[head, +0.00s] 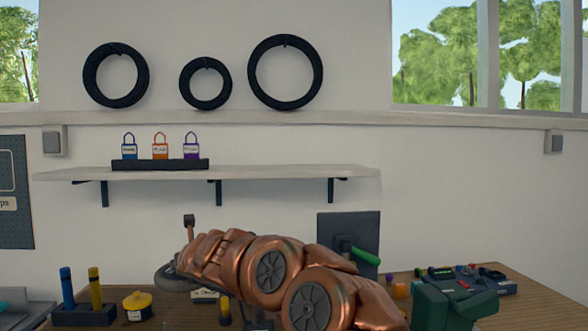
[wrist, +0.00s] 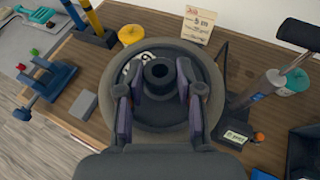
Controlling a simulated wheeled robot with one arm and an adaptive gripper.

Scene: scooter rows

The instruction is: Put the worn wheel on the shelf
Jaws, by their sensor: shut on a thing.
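My gripper (wrist: 159,75) is shut on the dark grey wheel (wrist: 160,116), with its two fingers on either side of the black hub. The wheel faces my wrist camera and appears to be over the wooden bench; I cannot tell whether it touches it. In the head view part of the wheel (head: 167,281) shows left of my copper-coloured arm, which hides the rest of it and my gripper. The pale wall shelf (head: 285,173) is above and behind my arm. Its right half is bare.
A dark rack (head: 160,165) with three tagged padlocks stands on the shelf's left half. Three black tyres (head: 205,84) hang above. On the bench (head: 535,305) are blue and yellow tools in a holder (head: 85,315), a yellow-lidded pot (head: 137,305) and a hand pump (wrist: 262,88).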

